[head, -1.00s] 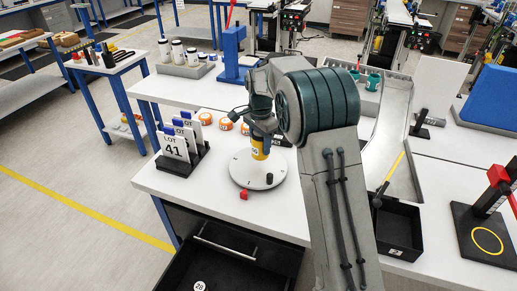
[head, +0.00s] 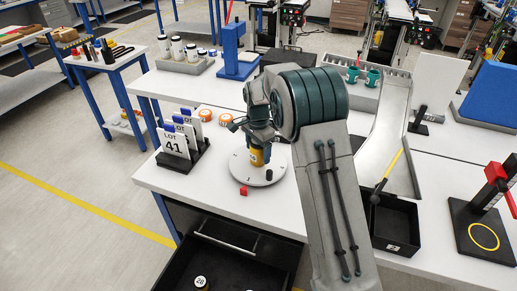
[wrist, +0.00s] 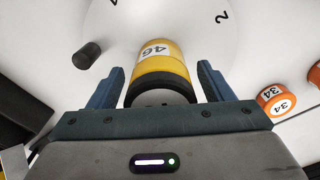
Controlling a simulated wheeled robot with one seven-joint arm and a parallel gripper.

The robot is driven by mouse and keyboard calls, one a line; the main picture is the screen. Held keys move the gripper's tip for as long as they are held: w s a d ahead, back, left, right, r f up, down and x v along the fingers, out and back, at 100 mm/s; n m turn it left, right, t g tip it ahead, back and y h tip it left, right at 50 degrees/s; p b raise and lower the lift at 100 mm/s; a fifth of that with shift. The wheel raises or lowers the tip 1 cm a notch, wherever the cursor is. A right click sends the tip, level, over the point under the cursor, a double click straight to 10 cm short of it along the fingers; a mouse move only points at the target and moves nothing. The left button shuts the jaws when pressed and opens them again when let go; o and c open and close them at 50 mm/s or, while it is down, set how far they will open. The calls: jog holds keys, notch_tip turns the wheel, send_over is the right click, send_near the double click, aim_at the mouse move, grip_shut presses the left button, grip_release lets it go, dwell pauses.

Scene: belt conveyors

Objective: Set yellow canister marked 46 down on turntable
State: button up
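The yellow canister marked 46 (head: 257,157) stands upright on the white round turntable (head: 240,172), towards its middle. In the wrist view the canister (wrist: 160,60) shows its 46 label and black end, between my two fingers. My gripper (wrist: 160,85) is open around it, with a narrow gap visible on each side. In the head view my gripper (head: 258,138) is just above the canister and hides its upper part. The turntable (wrist: 210,25) also shows behind the canister in the wrist view, with a digit 2 on it.
A black knob (head: 269,175) stands on the turntable and a red block (head: 243,190) sits at its front edge. A black bin (head: 395,228) is to the right; an open drawer (head: 225,245) is below.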

jog(key=shift+r, duration=0.1)
notch_tip(320, 180, up, 12)
jog(key=shift+f+b, duration=0.2)
jog(key=shift+b, duration=0.45)
jog(key=shift+s+d+r, duration=0.15)
jog(key=shift+s+r, duration=0.05)
jog(key=shift+r, duration=0.3)
jog(key=s+d+r+n+t, duration=0.1)
jog(key=s+d+r+n, duration=0.25)
jog(key=s, duration=0.55)
jog(key=s+d+r+n+t, duration=0.1)
jog(key=s+d+r+n, duration=0.15)
jog(key=s+d, duration=0.4)
jog(key=s+d+f+n, duration=0.1)
jog(key=s+f+n, duration=0.1)
jog(key=s, duration=0.7)
jog(key=s+d+f+n+t, duration=0.1)
jog(key=s+f+n, duration=0.2)
jog(key=s, duration=0.6)
jog(key=shift+d+f, duration=0.15)
jog(key=shift+d, duration=0.15)
jog(key=shift+c, duration=0.3)
